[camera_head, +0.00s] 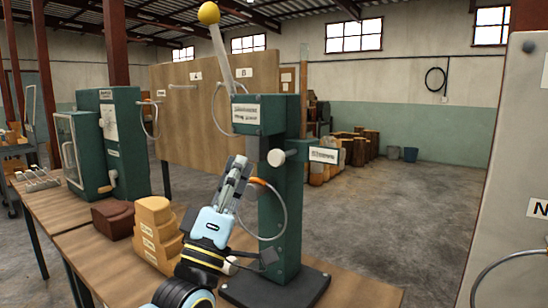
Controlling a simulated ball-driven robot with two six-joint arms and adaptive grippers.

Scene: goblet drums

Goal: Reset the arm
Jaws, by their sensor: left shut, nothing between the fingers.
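My left arm comes up from the bottom of the head view. My left gripper (238,166) points upward, shut and empty, in front of the green post of a bench machine (283,195). Its fingertips are near the machine's pale side knob (276,157); I cannot tell whether they touch. An orange-and-grey cable loops beside the gripper. My right gripper is not in view.
Stacked tan blocks (154,224) and a brown block (113,219) sit on the wooden table (75,247) left of my arm. A lever with a yellow ball (208,13) rises above the machine. A green cabinet (80,155) stands at left.

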